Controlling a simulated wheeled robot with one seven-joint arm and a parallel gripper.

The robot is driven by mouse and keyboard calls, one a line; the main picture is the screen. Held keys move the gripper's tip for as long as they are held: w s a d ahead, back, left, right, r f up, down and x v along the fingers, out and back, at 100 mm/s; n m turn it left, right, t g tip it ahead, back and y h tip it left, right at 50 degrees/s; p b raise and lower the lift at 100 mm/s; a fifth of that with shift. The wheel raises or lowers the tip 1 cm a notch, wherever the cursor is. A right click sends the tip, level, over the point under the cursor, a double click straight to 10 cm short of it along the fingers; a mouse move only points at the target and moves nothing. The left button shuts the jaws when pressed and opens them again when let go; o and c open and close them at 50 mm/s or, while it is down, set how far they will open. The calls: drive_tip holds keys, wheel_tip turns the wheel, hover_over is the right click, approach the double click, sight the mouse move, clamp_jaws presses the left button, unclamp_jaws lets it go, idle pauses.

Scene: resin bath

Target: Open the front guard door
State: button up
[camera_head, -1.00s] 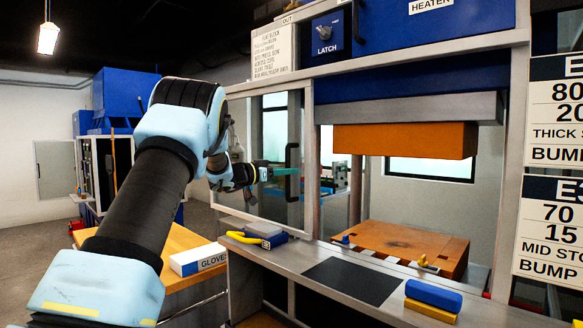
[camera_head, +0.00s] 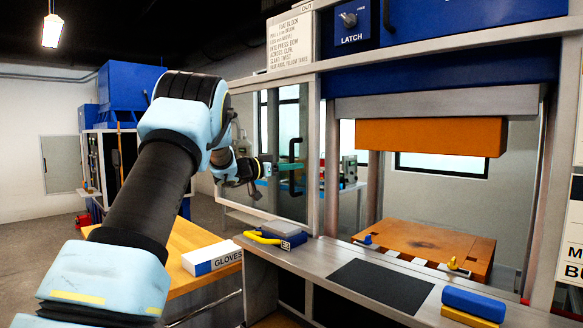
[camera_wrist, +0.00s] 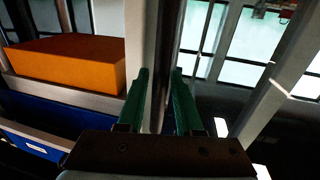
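The front guard door (camera_head: 238,115) is a clear pane in a grey frame, to the left of the press opening. Its black upright handle (camera_head: 296,152) is near its right edge. My gripper (camera_head: 290,167), with green fingers, is at this handle. In the wrist view the gripper (camera_wrist: 160,90) has its fingers a little apart on both sides of a narrow dark upright strip, which looks like the handle. Their exact contact with it is too dark to see. The press opening right of the door is exposed, with an orange block (camera_head: 430,136) above an orange-brown platen (camera_head: 425,248).
A grey ledge with a dark mat (camera_head: 380,288) runs below the opening. A blue block (camera_head: 473,303) lies on a yellow one at right. A gloves box (camera_head: 212,259) stands on the wooden table at left. The latch panel (camera_head: 352,22) is above.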

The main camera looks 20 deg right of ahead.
drive_tip(key=shift+o, duration=1.2)
drive_tip(key=shift+a, duration=0.1)
drive_tip(key=b+v, duration=0.4)
drive_tip(key=v, duration=0.6)
drive_tip(key=shift+a, duration=0.3)
drive_tip(key=shift+s, duration=0.1)
